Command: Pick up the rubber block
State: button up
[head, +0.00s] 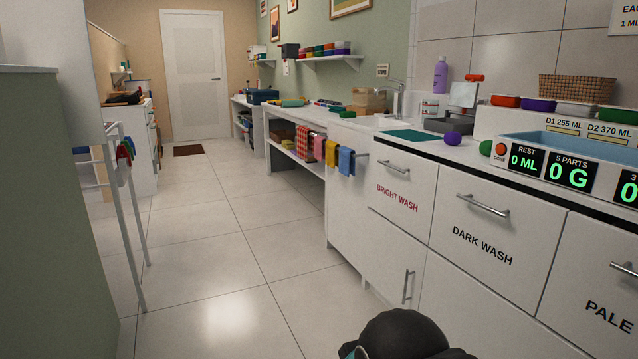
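I cannot pick out a rubber block for sure in the head view. Several small coloured items (292,103) lie on the far bench along the right wall, too small to tell apart. A dark rounded part of my own arm shows at the bottom edge. My gripper's fingers are not in view.
White drawers, one labelled bright wash (398,198) and one dark wash (481,244), line the right. A drying rack (137,215) stands left. The tiled floor (215,235) between is clear.

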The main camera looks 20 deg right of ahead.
aim_at(452, 138)
jog(key=i, duration=2.9)
jog(key=z, duration=2.1)
